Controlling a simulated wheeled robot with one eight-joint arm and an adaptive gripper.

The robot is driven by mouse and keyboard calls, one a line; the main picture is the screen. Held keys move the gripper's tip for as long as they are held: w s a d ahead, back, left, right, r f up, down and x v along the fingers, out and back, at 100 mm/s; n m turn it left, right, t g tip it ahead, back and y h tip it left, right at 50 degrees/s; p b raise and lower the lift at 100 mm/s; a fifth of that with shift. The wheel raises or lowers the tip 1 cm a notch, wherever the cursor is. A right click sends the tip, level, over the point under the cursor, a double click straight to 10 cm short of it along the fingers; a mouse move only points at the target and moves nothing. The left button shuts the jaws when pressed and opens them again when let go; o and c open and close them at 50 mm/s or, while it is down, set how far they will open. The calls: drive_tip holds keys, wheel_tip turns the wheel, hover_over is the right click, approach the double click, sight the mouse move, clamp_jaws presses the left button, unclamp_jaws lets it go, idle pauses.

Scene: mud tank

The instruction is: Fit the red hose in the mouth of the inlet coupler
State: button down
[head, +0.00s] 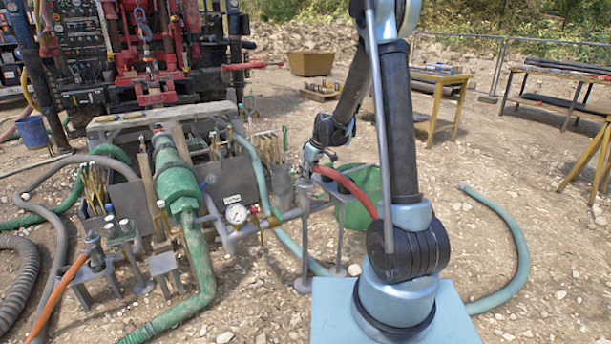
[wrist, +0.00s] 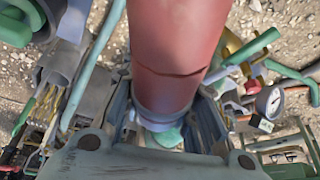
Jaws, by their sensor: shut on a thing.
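The red hose (head: 350,187) runs in the head view from my gripper (head: 312,160) down to the right, passing behind my arm. My gripper is shut on the hose close to its end. In the wrist view the red hose (wrist: 168,40) fills the upper middle, with the dark fingers of my gripper (wrist: 166,112) on either side of it. What looks like the inlet coupler (head: 304,197) is a grey upright fitting at the end of the gauge pipe, directly below my gripper. The hose tip is hidden, so I cannot tell whether it is in the mouth.
A green tub (head: 362,190) stands behind the red hose. A pale blue hose (head: 515,250) lies on gravel at right.

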drive_tip(key=shift+f, duration=0.5)
idle(0.3)
drive_tip(key=c, duration=1.2)
unclamp_jaws()
drive_tip(key=shift+r, duration=0.1)
drive_tip(key=v, duration=1.1)
drive_tip(key=shift+d+r, duration=0.2)
drive_tip(key=shift+r, duration=0.1)
